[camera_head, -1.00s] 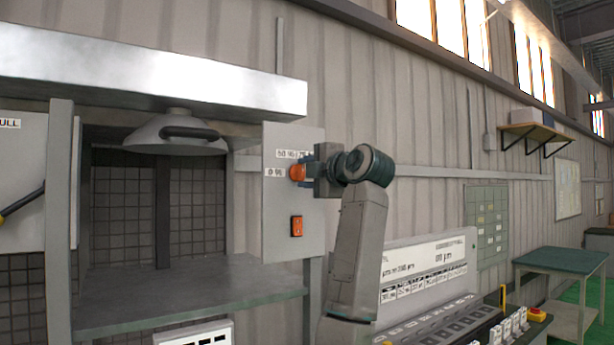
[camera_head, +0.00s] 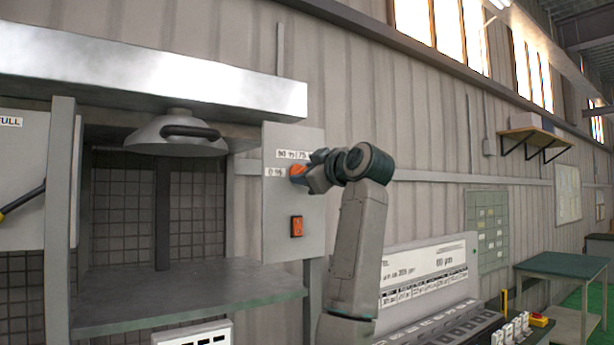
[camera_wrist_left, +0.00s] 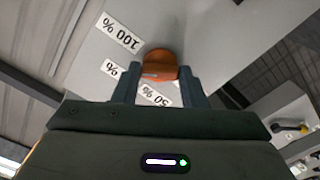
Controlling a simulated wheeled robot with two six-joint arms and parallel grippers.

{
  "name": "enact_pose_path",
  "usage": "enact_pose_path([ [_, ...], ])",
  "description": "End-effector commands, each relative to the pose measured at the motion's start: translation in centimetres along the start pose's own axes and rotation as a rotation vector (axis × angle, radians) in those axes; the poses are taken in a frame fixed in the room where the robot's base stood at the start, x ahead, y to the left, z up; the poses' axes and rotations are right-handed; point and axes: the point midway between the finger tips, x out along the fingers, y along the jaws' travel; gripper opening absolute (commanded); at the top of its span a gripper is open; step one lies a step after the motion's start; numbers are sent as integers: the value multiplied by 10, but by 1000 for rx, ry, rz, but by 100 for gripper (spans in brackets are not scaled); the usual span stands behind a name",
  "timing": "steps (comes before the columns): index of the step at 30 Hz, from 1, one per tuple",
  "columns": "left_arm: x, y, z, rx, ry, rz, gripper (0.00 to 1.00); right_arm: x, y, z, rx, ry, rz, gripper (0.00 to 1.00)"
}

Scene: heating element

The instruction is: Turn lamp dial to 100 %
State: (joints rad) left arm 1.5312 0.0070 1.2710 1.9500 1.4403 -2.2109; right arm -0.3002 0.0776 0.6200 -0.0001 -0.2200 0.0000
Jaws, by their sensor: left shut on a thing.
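The orange lamp dial (camera_head: 297,171) sits on a light grey panel (camera_head: 280,222) beside the lamp (camera_head: 172,138). My left gripper (camera_head: 306,172) reaches it from the right and is shut on it. In the left wrist view, the dial (camera_wrist_left: 160,64) lies between the two fingers of my left gripper (camera_wrist_left: 158,76). A "100 %" label (camera_wrist_left: 121,33) shows upside down to the upper left of the dial there. A "50 %" label (camera_wrist_left: 156,94) lies below it, and another label is partly hidden by a finger. My right gripper is in neither view.
An orange-red switch (camera_head: 297,226) is on the panel below the dial. A grey shelf (camera_head: 190,295) is under the lamp. A long slanted control console (camera_head: 425,275) stands at the lower right. A yellow-and-black handle (camera_head: 22,200) is at the left edge.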

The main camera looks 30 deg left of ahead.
Motion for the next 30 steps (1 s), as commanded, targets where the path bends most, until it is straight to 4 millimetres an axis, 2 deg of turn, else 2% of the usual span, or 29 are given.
enact_pose_path([
  [15,0,-2,2,445,-2,-2,15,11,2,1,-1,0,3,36],
  [22,0,-2,2,565,-3,-2,15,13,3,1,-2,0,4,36],
  [30,0,-2,2,627,-4,-3,15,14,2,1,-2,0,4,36],
])
